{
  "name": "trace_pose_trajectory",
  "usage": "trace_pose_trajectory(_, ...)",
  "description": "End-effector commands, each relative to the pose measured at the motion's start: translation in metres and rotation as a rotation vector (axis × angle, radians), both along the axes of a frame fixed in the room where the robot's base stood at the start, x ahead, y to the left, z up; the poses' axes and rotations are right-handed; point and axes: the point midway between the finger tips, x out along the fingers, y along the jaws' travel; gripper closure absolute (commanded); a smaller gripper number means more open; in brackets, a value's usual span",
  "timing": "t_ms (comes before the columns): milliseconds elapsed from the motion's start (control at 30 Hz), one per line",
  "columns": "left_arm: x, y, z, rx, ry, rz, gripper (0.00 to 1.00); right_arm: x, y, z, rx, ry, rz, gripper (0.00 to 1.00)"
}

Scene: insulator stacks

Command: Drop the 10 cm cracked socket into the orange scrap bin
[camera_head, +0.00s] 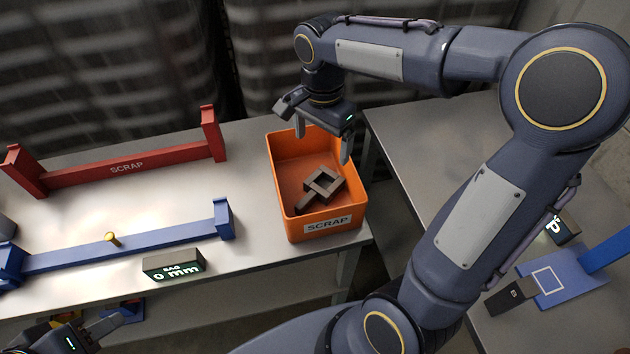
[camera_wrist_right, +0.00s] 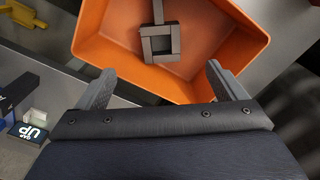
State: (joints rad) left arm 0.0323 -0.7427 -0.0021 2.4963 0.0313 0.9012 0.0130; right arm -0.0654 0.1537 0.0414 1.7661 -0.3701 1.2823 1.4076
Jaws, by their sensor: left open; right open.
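The orange scrap bin (camera_head: 284,196) stands on the metal table near its right end, with a SCRAP label on its front. A dark brownish-grey socket (camera_head: 322,187) with a square opening and a straight stem lies inside it; the socket also shows in the right wrist view (camera_wrist_right: 160,43). Cracks on it are too small to make out. My right gripper (camera_head: 322,146) is open and empty above the back of the bin (camera_wrist_right: 106,45), apart from the socket. My left gripper (camera_head: 95,331) is open at the lower left corner, partly cut off, away from the bin.
A display (camera_head: 173,265) reads SAG 0 mm. A second table at right holds a blue plate (camera_head: 563,283) and a dark block (camera_head: 512,297).

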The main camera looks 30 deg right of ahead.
Motion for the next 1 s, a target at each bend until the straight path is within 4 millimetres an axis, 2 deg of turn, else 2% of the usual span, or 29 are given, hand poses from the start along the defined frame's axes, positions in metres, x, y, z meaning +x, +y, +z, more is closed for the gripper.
trace_pose_trajectory(500,0.000,0.000,0.007,0.000,0.000,0.000,0.59,0.001,0.000,0.072,0.001,-0.005,0.000,0.09)
trace_pose_trajectory(667,0.000,0.000,0.008,0.000,0.000,0.000,0.59,0.000,0.000,0.078,0.000,-0.003,0.000,0.09)
trace_pose_trajectory(1000,0.000,0.000,0.008,0.000,0.000,0.000,0.59,0.000,0.000,0.078,0.001,-0.002,0.000,0.09)
